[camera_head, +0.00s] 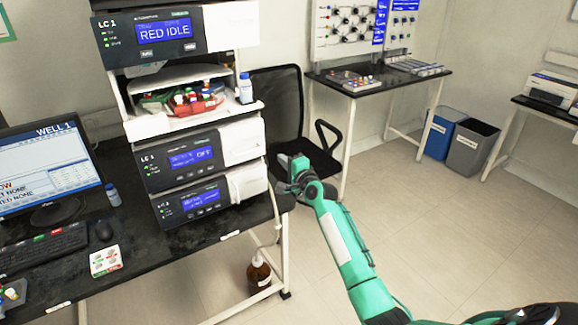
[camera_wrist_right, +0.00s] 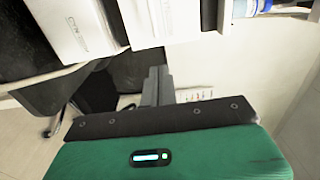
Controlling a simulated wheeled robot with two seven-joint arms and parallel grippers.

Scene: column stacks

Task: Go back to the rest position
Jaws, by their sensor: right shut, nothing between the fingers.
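My right arm is green and reaches from the lower right of the head view toward the instrument stack. My right gripper (camera_head: 284,190) is beside the right side of the stack's lower units, in front of the black chair. In the right wrist view its dark fingers (camera_wrist_right: 157,86) are together with nothing between them. The instrument stack has a top unit reading RED IDLE (camera_head: 165,31) and lower units, one reading OFF (camera_head: 190,156). My left gripper is not in the head view.
A black bench (camera_head: 150,262) carries the stack, a monitor (camera_head: 45,165) and a keyboard (camera_head: 40,250). A brown bottle (camera_head: 259,275) stands below its right end. A black chair (camera_head: 277,100) is behind my gripper. Blue and grey bins (camera_head: 470,148) stand at the back. Floor at right is clear.

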